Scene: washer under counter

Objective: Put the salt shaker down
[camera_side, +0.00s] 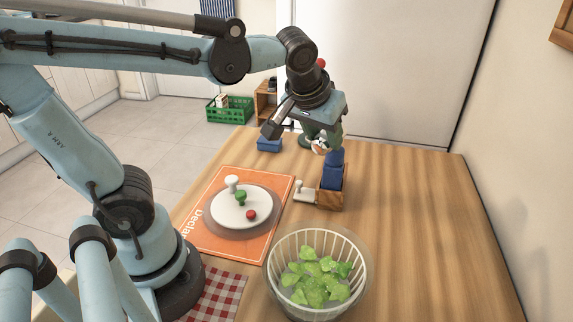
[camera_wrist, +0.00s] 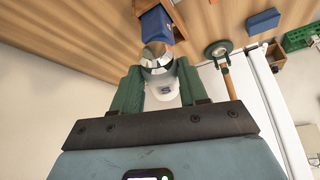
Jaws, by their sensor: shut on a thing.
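My gripper (camera_side: 322,142) is shut on the salt shaker (camera_side: 319,147), which looks white with a silvery end. In the wrist view the shaker (camera_wrist: 163,88) sits between the two green fingers, its shiny metal end pointing away from my palm. In the side view my gripper and the shaker are above the far part of the wooden table (camera_side: 420,220), just behind the wooden caddy (camera_side: 329,200) with blue contents (camera_side: 332,172). The fingers partly hide the shaker. I cannot tell how far it is from the tabletop.
An orange mat (camera_side: 210,240) holds a white plate (camera_side: 228,214) with small knobbed items. A bowl of lettuce (camera_side: 318,276) stands in front. A small white item (camera_side: 305,191) is beside the caddy. A blue box (camera_side: 269,144) is at the far edge. The table's right side is clear.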

